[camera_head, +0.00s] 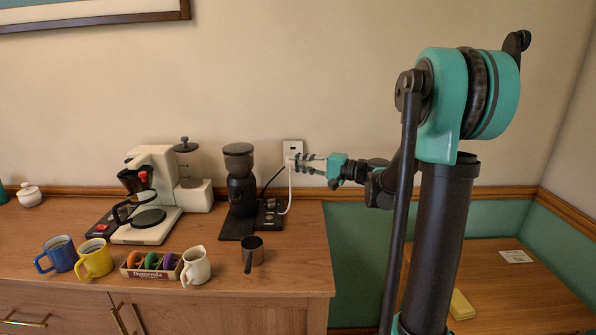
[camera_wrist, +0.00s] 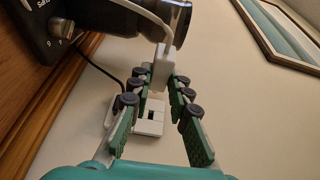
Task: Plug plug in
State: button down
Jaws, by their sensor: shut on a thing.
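The white plug (camera_wrist: 162,72) sits between my gripper's fingertips in the wrist view, with its white cord running up past the grinder. In the head view its white cord (camera_head: 290,190) hangs from the fingertips to the black control box. My gripper (camera_head: 300,163) is shut on the plug in front of the white wall outlet (camera_head: 293,147). My gripper (camera_wrist: 162,82) also shows in the wrist view, where the outlet plate (camera_wrist: 152,128) lies between the fingers. I cannot tell whether the plug's prongs touch the outlet.
A dark coffee grinder (camera_head: 240,185) stands left of the outlet, beside the control box (camera_head: 268,216). A black cord (camera_head: 270,180) runs near the outlet. The counter's right end is clear.

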jog(key=shift+d+r, duration=0.25)
jog(key=shift+d, duration=0.05)
jog(key=shift+w+d, duration=0.1)
jog(key=shift+w, duration=0.05)
jog(key=shift+w, duration=2.8)
jog(key=shift+w, duration=1.35)
dwell(1.1)
jog(key=c, duration=1.3)
grip_release()
jog(key=shift+c, duration=0.2)
